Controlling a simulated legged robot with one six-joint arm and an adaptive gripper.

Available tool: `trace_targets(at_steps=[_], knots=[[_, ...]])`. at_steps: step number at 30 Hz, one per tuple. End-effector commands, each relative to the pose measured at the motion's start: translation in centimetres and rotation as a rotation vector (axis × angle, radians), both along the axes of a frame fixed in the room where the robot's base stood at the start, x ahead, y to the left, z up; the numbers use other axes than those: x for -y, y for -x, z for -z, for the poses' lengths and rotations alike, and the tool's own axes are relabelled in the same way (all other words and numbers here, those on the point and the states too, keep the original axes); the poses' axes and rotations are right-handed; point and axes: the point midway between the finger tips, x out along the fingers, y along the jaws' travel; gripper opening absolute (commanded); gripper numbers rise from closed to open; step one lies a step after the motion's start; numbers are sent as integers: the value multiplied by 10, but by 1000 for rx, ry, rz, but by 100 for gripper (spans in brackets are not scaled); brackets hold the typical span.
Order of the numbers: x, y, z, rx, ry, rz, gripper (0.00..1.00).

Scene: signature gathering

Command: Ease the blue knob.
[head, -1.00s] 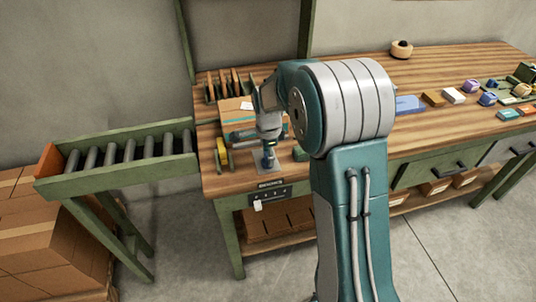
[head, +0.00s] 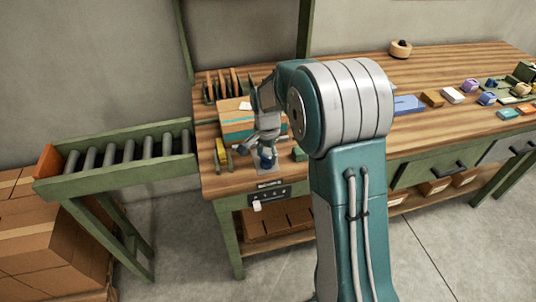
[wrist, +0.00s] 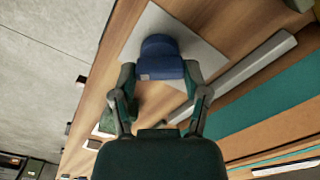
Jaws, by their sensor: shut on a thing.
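The blue knob (head: 266,163) sits on a pale square plate (head: 275,169) near the front left of the wooden bench. In the wrist view the knob (wrist: 160,60) is a dark blue, rounded piece with a flat face towards me, and the plate (wrist: 207,60) shows around it. My gripper (wrist: 160,78) has one finger on each side of the knob and is shut on it. In the head view my gripper (head: 267,152) comes down on the knob from above and hides its top.
A cardboard box (head: 235,131) with teal tape stands just behind my gripper. A dark panel (head: 270,195) is on the bench front. A roller conveyor (head: 120,155) adjoins the left.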

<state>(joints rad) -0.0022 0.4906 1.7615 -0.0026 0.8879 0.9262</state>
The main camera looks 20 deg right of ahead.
Motion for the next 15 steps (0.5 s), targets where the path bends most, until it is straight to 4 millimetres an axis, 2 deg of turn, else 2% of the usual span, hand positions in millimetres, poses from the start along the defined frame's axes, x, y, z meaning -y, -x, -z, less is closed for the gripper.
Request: trace_targets(at_steps=[15], knots=[[-4,1,1,-2,-5,-489,12]])
